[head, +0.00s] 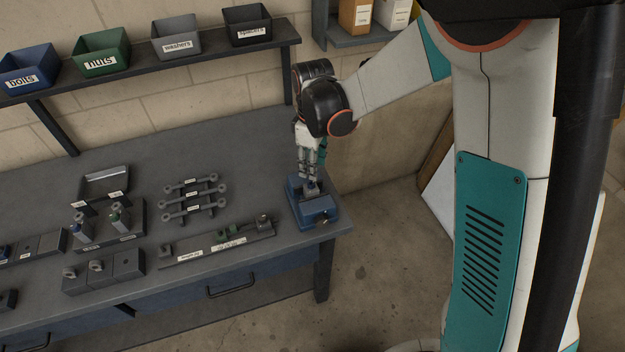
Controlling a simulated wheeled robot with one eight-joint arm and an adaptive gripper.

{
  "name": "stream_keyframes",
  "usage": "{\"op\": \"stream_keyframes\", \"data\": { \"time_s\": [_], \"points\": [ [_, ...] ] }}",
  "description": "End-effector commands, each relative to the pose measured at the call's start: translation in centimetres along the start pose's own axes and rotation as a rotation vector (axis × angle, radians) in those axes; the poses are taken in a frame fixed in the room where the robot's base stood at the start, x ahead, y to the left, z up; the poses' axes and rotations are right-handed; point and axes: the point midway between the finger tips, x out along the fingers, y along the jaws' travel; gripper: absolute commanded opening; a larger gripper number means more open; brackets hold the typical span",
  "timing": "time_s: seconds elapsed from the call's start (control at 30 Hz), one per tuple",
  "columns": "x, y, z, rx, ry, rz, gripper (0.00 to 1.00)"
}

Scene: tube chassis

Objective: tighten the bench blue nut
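A blue block-like fixture, which looks like a bench vise (322,211), stands at the right front corner of the bench. My gripper (311,181) points down right over it. Its fingertips are at a small grey part (312,188) on top of the fixture. The view is too small to tell whether the fingers close on that part or only stand around it. I cannot make out a blue nut there; the fingers may hide it. A small blue-marked piece (79,219) stands in a dark holder at the left, beside a green-marked one.
Several grey wrenches (192,196) lie on a rack mid-bench. A long plate with green parts (228,236) lies at the front edge. Grey blocks (103,275) and an open tray (106,184) are at left. Labelled bins (100,52) stand on the shelf (150,66) behind.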

Motion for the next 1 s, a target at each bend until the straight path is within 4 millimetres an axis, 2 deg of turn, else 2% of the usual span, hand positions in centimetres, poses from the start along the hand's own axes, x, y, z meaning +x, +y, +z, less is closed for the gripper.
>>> {"op": "stream_keyframes", "data": {
  "time_s": [0.03,0.2,0.4,0.8,0.83,0.97,1.0],
  "points": [
    [1.2,0.1,0.0,0.000,0.000,0.000,0.38],
    [4.2,0.0,0.0,0.001,0.000,0.000,0.38],
    [6.4,0.0,0.0,0.001,0.000,0.001,0.38],
    [7.0,0.0,0.0,0.001,0.000,0.001,0.38],
    [7.0,0.0,0.0,0.001,0.000,0.001,0.34],
    [7.0,0.0,0.0,0.001,0.000,0.001,0.04],
    [7.0,0.0,0.0,0.001,0.000,0.001,0.00]
  ]
}}
